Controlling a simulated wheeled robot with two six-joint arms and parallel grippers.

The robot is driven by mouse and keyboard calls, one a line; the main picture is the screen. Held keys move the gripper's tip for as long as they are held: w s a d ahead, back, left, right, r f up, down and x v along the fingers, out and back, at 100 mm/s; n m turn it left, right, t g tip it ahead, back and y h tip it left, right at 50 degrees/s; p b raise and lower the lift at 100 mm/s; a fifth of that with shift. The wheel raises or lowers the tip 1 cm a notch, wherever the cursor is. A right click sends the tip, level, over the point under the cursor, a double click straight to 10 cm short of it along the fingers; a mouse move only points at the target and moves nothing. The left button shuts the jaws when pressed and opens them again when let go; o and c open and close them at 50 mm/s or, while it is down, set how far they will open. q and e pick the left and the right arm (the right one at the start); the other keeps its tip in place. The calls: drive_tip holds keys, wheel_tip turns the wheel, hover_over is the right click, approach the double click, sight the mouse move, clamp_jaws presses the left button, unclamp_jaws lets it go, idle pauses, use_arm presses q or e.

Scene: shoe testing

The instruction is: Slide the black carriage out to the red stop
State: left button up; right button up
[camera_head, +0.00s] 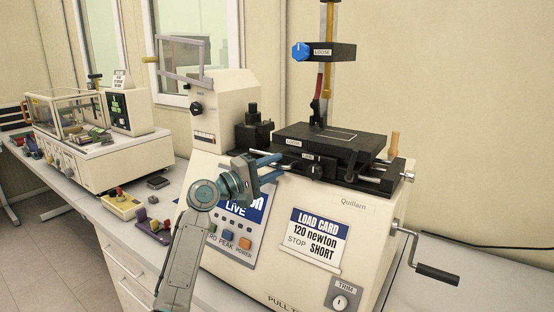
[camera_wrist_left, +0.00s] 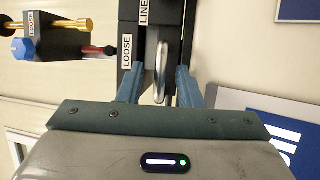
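The black carriage (camera_head: 330,140) is a flat plate on top of the cream test machine, with white labels, one reading LOOSE, on its near side. My left gripper (camera_head: 281,164) is at the carriage's near left side, its blue-grey fingers pointing right toward it. In the left wrist view the black labelled part (camera_wrist_left: 127,45) lies beyond the fingertips. A silver handle (camera_wrist_left: 161,70) stands between the two open fingers (camera_wrist_left: 158,88), with gaps visible on both sides. I cannot make out a red stop. My right gripper is not in view.
A post with a blue knob (camera_head: 300,51) and a red-handled part (camera_head: 319,86) rises above the carriage. A crank (camera_head: 437,273) sticks out at the machine's right. A load card (camera_head: 315,240) is on its front. Another machine (camera_head: 100,150) and small items occupy the left bench.

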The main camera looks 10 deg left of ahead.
use_arm(q)
drive_tip(key=shift+w+d+r, duration=0.1)
drive_tip(key=shift+w+d, duration=0.35)
clamp_jaws()
drive_tip(key=shift+w+a+b, duration=0.1)
drive_tip(key=shift+a+b, duration=0.15)
drive_tip(key=shift+b, duration=0.05)
unclamp_jaws()
drive_tip(key=shift+a, duration=0.15)
